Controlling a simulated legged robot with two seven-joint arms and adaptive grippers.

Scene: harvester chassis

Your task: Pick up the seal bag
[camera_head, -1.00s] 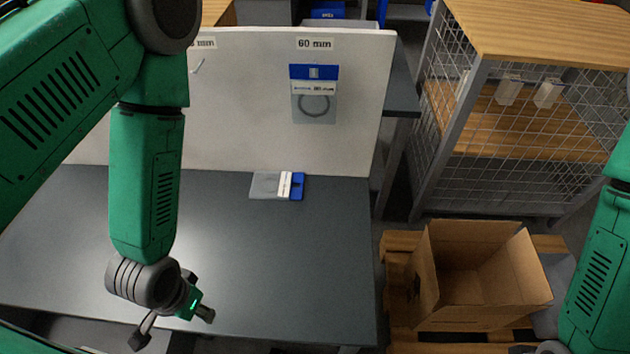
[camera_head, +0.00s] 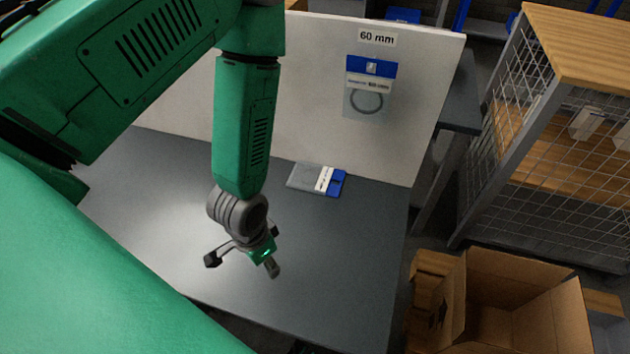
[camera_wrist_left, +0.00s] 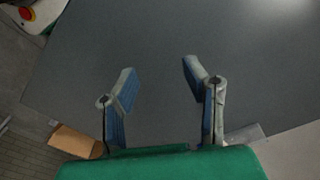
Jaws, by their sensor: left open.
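One seal bag (camera_head: 308,176), clear with a white label and blue header, lies flat on the dark table near the foot of the white board. Another seal bag (camera_head: 366,101), holding a dark ring, hangs on the board under a "60 mm" sign. My left gripper (camera_head: 242,264) is open and empty above the table, to the left of and nearer than the lying bag, apart from it. My right gripper is not in view.
The white board (camera_head: 310,115) stands upright along the back of the dark table (camera_head: 345,250). An open cardboard box (camera_head: 510,300) is on a pallet at right. A wire-mesh shelf (camera_head: 530,160) stands behind it. The table around the lying bag is clear.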

